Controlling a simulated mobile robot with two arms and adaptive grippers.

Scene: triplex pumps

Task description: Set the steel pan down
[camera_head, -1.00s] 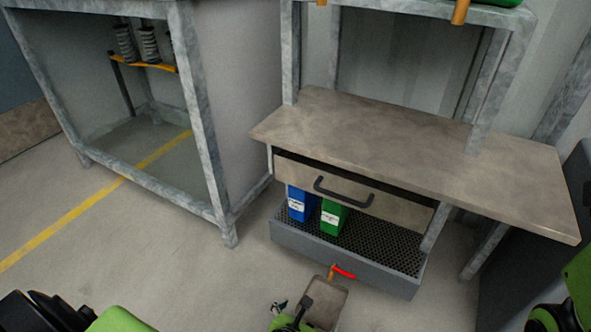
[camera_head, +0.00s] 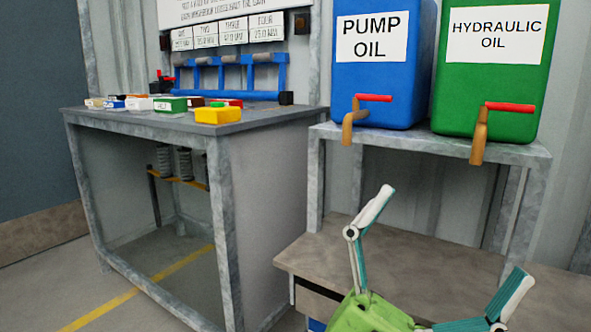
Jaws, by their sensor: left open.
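No steel pan shows in the head view now. My left gripper (camera_head: 455,232) is at the bottom right of centre, green with teal and pale grey fingers. Its two fingers are spread wide and nothing is between them. It appears in front of the brown bench top (camera_head: 318,252), and I cannot tell how far it is from it. My right gripper is out of the picture.
A blue pump oil tank (camera_head: 377,85) and a green hydraulic oil tank (camera_head: 490,80), with red-handled taps, stand on a grey shelf (camera_head: 410,148) above the bench. At left, a grey table (camera_head: 130,121) carries several small coloured boxes and a blue rack (camera_head: 228,75).

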